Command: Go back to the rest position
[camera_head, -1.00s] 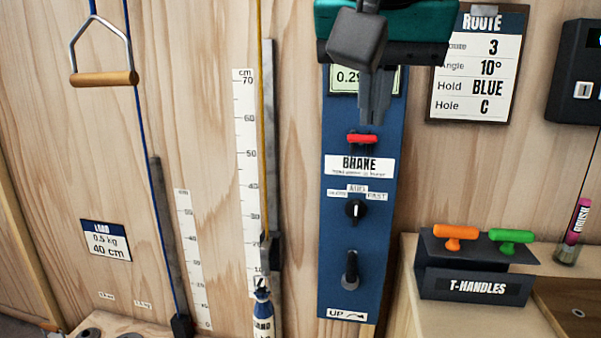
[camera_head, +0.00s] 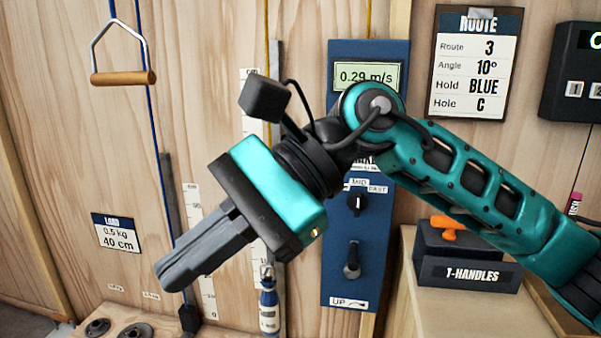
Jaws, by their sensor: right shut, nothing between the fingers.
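My right gripper (camera_head: 170,281) is shut and empty. It points down and to the left, in front of the wooden wall and the small ruler at the lower left. My right arm (camera_head: 470,185) comes in from the right and crosses in front of the blue brake panel (camera_head: 382,272). The arm hides the red brake lever and most of the brake label. My left gripper is not in view.
A wooden-handled pull (camera_head: 124,78) hangs on a blue cord at the upper left. A T-handles holder (camera_head: 470,272) with an orange handle (camera_head: 446,224) stands on the right ledge, close under my arm. The route board (camera_head: 476,62) hangs above. A blue-labelled load bottle (camera_head: 268,310) hangs low in the middle.

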